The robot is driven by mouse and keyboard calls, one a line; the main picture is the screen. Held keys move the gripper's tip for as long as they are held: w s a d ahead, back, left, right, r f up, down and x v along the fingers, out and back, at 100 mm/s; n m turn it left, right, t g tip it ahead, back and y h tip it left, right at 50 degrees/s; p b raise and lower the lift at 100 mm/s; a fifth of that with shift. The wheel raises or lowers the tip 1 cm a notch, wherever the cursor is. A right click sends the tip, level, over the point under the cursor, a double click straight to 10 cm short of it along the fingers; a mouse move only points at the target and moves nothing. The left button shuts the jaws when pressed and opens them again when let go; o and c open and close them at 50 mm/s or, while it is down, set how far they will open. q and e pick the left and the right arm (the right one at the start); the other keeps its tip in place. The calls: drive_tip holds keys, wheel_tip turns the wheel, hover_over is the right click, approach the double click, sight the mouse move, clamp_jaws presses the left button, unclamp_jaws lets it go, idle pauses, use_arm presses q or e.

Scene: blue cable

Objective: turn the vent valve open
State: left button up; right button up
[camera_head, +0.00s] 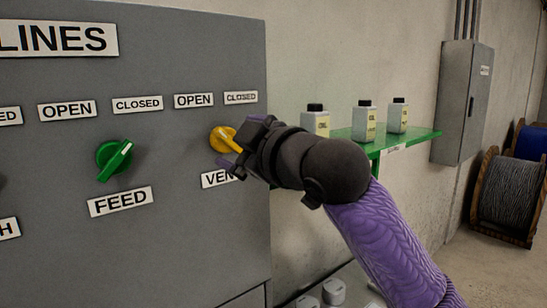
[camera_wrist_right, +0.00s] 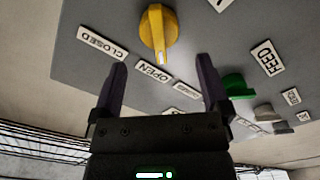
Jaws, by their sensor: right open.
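The vent valve is a yellow knob (camera_head: 223,139) on the grey panel (camera_head: 170,220), above the partly hidden VENT label (camera_head: 214,179). My right gripper (camera_head: 240,143) is at the knob and hides its right part. In the right wrist view, which is upside down, the yellow knob (camera_wrist_right: 157,30) has a white-marked end pointing toward its OPEN label (camera_wrist_right: 153,71); its CLOSED label (camera_wrist_right: 101,43) is to the left. The fingers of the right gripper (camera_wrist_right: 161,66) are spread, with nothing between them and the knob just beyond. My left gripper is not in view.
A green FEED knob (camera_head: 115,160) is left of the vent knob. A green shelf (camera_head: 400,141) with bottles (camera_head: 364,121) is on the wall to the right, beyond my arm. A grey wall box (camera_head: 463,101) and a cable reel (camera_head: 508,195) stand farther right.

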use_arm(q)
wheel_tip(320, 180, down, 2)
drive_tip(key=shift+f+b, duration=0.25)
drive_tip(key=shift+b, duration=0.5)
use_arm(e)
drive_tip(key=v, duration=0.5)
drive_tip(key=shift+s, duration=0.25)
drive_tip(key=shift+f, duration=0.1)
